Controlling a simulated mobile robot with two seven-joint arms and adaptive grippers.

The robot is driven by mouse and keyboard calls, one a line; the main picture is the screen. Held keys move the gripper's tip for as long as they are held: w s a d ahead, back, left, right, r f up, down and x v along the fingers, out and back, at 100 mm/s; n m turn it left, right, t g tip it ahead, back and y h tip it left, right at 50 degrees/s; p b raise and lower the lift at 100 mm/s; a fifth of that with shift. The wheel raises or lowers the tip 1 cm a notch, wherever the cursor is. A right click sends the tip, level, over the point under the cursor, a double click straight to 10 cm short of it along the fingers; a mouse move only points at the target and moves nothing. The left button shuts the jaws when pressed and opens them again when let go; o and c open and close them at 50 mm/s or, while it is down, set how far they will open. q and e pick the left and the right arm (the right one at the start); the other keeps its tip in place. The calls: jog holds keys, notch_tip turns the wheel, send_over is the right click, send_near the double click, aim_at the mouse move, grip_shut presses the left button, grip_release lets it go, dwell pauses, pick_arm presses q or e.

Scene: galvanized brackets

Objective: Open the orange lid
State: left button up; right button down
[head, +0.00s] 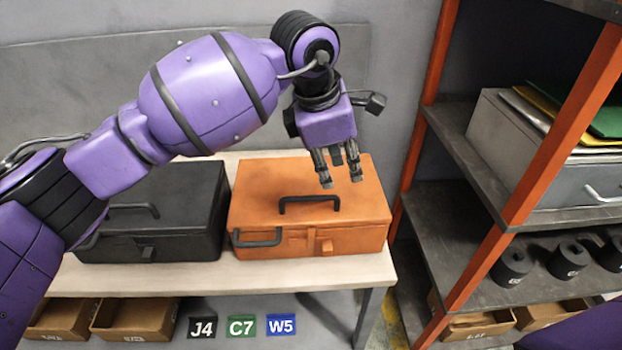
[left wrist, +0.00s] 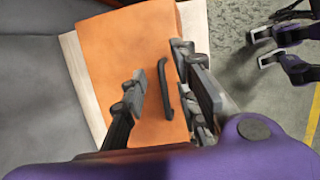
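The orange case (head: 280,242) stands on the table with its orange lid (head: 262,185) shut. A black bar handle (head: 309,199) is on top of the lid; another handle (head: 257,240) and a latch (head: 326,246) are on the front. My left gripper (head: 341,183) is open and empty above the lid, fingers down, right of the top handle. In the left wrist view, the top handle (left wrist: 165,90) shows between the spread fingers, with no contact visible. My right gripper (left wrist: 268,48) shows at the upper right of that view, its fingers apart and empty, away from the case.
A black case (head: 180,215) stands left of the orange one on the pale table (head: 345,270). A shelf rack with orange posts (head: 484,262) stands close on the right, holding a grey box (head: 495,125) and black cylinders (head: 512,266). Cardboard bins (head: 132,319) sit below the table.

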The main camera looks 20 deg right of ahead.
aim_at(305, 197)
pick_arm(q)
jog(key=w+a+f+t+y, duration=0.1)
jog(key=w+a+y, duration=0.2)
jog(key=a, duration=0.3)
jog(key=shift+w+d+f, duration=0.1)
jog(key=shift+f, duration=1.15)
jog(key=shift+w+d+f, duration=0.1)
jog(key=shift+d+f, duration=0.05)
jog(key=shift+f, duration=1.1)
jog(key=shift+w+d+f, duration=0.1)
jog(key=shift+f, duration=1.15)
jog(key=shift+c, duration=0.4)
grip_shut()
jog(key=shift+r, duration=0.1)
